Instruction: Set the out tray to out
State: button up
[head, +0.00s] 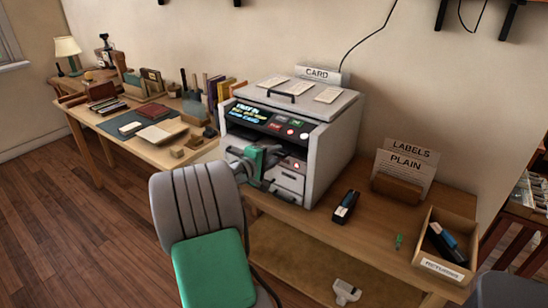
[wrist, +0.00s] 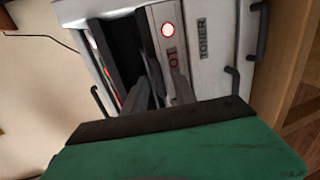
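The grey-white printer (head: 325,160) stands on the wooden desk, with a lit blue display (head: 257,114) whose text I cannot read surely. My green gripper (head: 262,166) is at its front, beside the dark slot and a red-lit button (head: 297,165). In the wrist view the printer's front is turned on its side. A narrow gap shows between the fingers, with nothing clearly held. The out tray's position is hard to tell, partly hidden by my gripper.
A toner drawer (wrist: 215,50) with a handle lies beside the strip. A chair with a green seat (head: 212,270) stands before the desk. A stapler-like black object (head: 345,206), a label holder (head: 397,190) and a returns box (head: 440,266) are right of the printer. Books and tools fill the left desk.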

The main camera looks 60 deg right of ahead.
grip_shut()
dwell(0.3)
dwell(1.1)
